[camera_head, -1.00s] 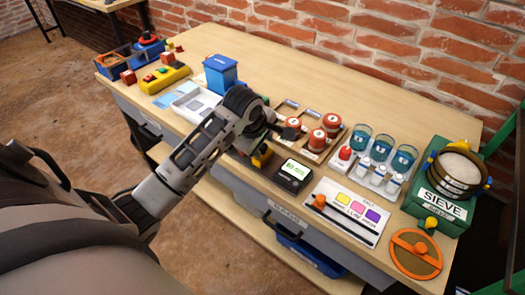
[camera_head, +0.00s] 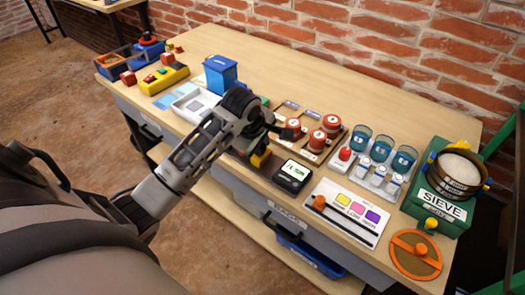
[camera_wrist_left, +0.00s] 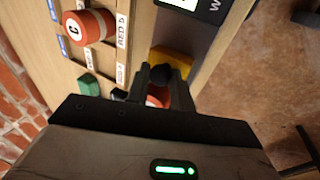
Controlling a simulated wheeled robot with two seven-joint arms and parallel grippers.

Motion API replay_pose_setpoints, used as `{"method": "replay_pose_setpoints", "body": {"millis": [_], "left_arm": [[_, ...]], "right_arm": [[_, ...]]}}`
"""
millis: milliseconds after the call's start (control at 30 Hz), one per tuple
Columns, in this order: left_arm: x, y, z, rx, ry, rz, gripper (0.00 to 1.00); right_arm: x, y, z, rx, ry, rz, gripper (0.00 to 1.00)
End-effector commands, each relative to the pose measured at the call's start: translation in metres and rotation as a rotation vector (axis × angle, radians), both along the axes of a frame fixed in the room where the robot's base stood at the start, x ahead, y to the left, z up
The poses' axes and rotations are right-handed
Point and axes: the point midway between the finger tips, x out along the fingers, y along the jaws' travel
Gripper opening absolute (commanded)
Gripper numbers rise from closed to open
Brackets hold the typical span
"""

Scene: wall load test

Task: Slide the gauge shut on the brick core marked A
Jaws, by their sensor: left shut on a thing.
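My left gripper (camera_wrist_left: 169,78) is shut on the black knob of a yellow block (camera_wrist_left: 172,62), which seems to be the gauge's sliding part. The yellow block also shows under my left gripper in the head view (camera_head: 261,158). A red-orange core (camera_wrist_left: 157,98) is mostly hidden between and behind the fingers; its letter cannot be read, and whether the gauge touches it cannot be told. Another red core (camera_wrist_left: 90,27), marked C, lies apart at the upper left of the wrist view. My right gripper is not in view.
A tray holds red cores (camera_head: 317,140) right of my left gripper. A black display (camera_head: 292,175) stands near the front edge. A colour card (camera_head: 345,210), blue-green glasses (camera_head: 383,148) and a green sieve (camera_head: 440,205) are to the right. A blue bin (camera_head: 220,75) stands behind my arm.

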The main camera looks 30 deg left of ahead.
Motion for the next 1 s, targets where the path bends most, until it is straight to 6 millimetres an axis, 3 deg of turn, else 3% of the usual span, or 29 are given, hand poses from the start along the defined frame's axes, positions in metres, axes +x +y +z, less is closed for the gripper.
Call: {"method": "replay_pose_setpoints", "body": {"millis": [733,767,800,833,1000], "left_arm": [[0.002,0.027,-0.001,0.001,0.0,0.001,0.03],[0.002,0.027,-0.001,0.0,-0.001,0.001,0.26],[0.002,0.027,-0.001,0.0,-0.001,0.001,0.37],[0.002,0.027,-0.001,0.001,-0.001,0.0,0.42],[0.001,0.027,-0.001,0.0,0.003,0.0,0.42]], "right_arm": [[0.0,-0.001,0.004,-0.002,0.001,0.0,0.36],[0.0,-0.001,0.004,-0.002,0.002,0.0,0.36],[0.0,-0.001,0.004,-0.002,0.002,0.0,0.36],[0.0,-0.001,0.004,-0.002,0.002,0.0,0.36],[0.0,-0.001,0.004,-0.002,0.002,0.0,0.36]]}}
